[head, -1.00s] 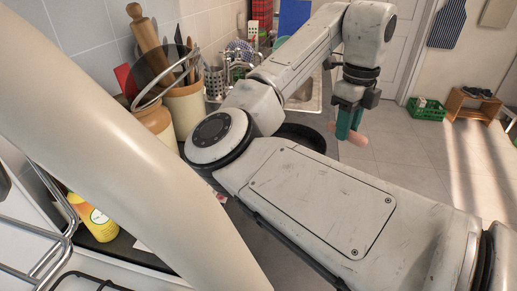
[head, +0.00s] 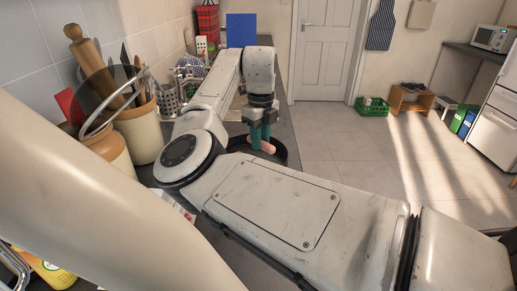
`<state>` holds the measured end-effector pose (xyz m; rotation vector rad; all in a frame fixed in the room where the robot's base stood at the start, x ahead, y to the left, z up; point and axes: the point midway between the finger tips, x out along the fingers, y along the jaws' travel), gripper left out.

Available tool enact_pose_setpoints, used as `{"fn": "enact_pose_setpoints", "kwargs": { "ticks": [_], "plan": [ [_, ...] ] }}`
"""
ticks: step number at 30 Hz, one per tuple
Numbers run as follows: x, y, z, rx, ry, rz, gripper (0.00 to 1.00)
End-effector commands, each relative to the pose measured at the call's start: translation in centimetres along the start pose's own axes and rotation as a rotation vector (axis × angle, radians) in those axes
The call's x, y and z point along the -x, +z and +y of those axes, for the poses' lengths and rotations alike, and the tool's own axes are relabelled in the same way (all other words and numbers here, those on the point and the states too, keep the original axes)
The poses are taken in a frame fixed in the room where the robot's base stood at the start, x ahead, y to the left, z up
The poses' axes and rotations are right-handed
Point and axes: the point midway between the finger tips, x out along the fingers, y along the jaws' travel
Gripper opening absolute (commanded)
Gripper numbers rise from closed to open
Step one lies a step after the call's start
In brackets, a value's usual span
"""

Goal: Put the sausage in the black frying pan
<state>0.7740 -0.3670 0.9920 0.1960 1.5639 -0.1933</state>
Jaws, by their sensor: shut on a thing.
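The pinkish sausage (head: 268,147) is in my gripper (head: 261,138) in the head view. The gripper's green fingers are shut on it, and the sausage hangs tilted below the fingertips. The black frying pan (head: 282,154) is on the counter behind my arm. Its near part is hidden by the arm. The gripper and sausage appear over the pan's opening. I cannot tell how high the sausage is above the pan's base.
Utensil jars (head: 139,130) stand along the tiled wall at the left. A dish rack (head: 188,70) and a blue board (head: 241,30) are farther back. The tiled floor (head: 340,140) right of the counter is clear.

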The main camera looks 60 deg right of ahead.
Motion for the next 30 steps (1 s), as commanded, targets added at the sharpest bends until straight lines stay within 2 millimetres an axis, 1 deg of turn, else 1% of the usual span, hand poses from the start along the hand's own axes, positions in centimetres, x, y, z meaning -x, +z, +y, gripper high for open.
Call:
{"fn": "enact_pose_setpoints", "kwargs": {
  "ticks": [6, 10, 13, 24, 25, 30],
  "plan": [
    [-1.1, 0.9, 0.0, 0.001, 0.001, 0.0, 0.0],
    [-2.9, 0.8, 0.0, 0.0, 0.002, 0.0, 0.0],
    [-3.9, 0.9, 0.0, 0.0, 0.001, -0.002, 0.0],
    [-4.3, 0.8, 0.0, 0.0, -0.001, -0.001, 0.0],
    [-4.3, 0.8, 0.0, 0.0, 0.0, -0.001, 0.3],
    [-4.3, 0.8, 0.0, 0.0, 0.0, -0.001, 0.46]
  ]
}}
